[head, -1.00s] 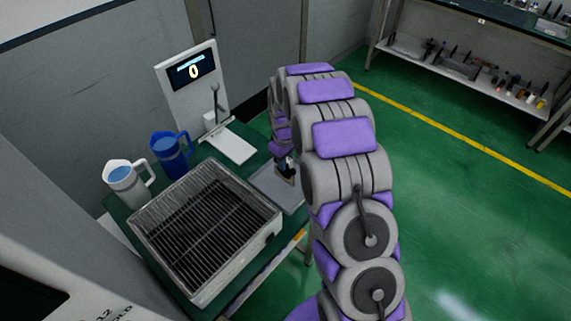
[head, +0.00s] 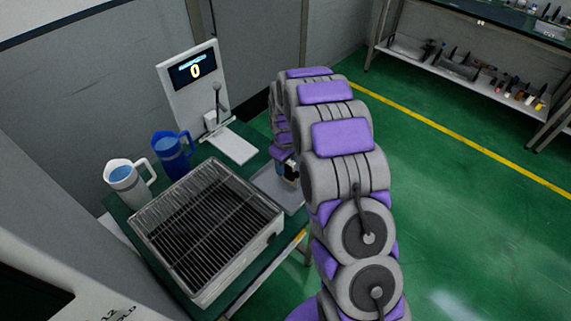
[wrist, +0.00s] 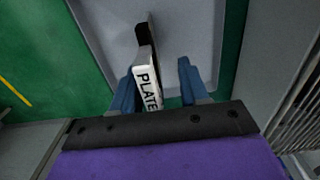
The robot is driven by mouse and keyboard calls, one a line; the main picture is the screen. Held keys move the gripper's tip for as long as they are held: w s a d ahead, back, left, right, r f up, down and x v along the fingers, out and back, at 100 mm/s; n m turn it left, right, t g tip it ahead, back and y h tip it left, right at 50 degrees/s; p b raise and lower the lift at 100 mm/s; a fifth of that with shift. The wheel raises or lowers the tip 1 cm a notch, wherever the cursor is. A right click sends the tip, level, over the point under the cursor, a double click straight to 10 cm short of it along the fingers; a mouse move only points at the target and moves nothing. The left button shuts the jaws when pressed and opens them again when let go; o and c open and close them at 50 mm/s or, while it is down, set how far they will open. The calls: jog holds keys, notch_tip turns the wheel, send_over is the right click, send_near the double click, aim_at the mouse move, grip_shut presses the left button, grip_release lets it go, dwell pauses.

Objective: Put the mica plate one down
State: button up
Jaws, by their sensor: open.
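The mica plate (wrist: 148,88), a narrow piece with a white face lettered "PLATE" and a dark far end, is between the two blue fingers of my gripper (wrist: 156,84) in the wrist view. It is close to the left finger, with a gap to the right finger. My gripper is open. Behind the plate is a grey tray (wrist: 195,30); I cannot tell whether the plate touches it. In the head view, my gripper (head: 288,170) is low over the tray (head: 267,181), partly hidden by my arm.
A metal box with a wire grate (head: 205,225) stands left of the tray. A blue jug (head: 170,158) and a white jug (head: 126,185) stand behind it. A device with a lit display (head: 195,72) is at the back. Green floor (head: 470,220) lies open at right.

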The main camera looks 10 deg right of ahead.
jog(key=shift+d+r, duration=0.25)
notch_tip(320, 180, up, 11)
jog(key=shift+w+r+p, duration=0.1)
jog(key=shift+r+p, duration=0.05)
jog(key=shift+p, duration=0.7)
jog(key=shift+r, duration=0.25)
jog(key=s+r+m, duration=0.1)
jog(key=s+r, duration=0.3)
jog(key=s, duration=0.3)
jog(key=s+r+m+g, duration=0.1)
jog(key=s+r, duration=0.2)
jog(key=s, duration=0.4)
jog(key=s+r+m, duration=0.2)
jog(key=s+r, duration=0.2)
jog(key=s, duration=0.3)
jog(key=s+m, duration=0.3)
jog(key=s, duration=1.8)
jog(key=shift+s+r+g, duration=0.25)
jog(key=shift+r+g, duration=0.1)
jog(key=shift+g, duration=0.05)
jog(key=shift+d, duration=0.1)
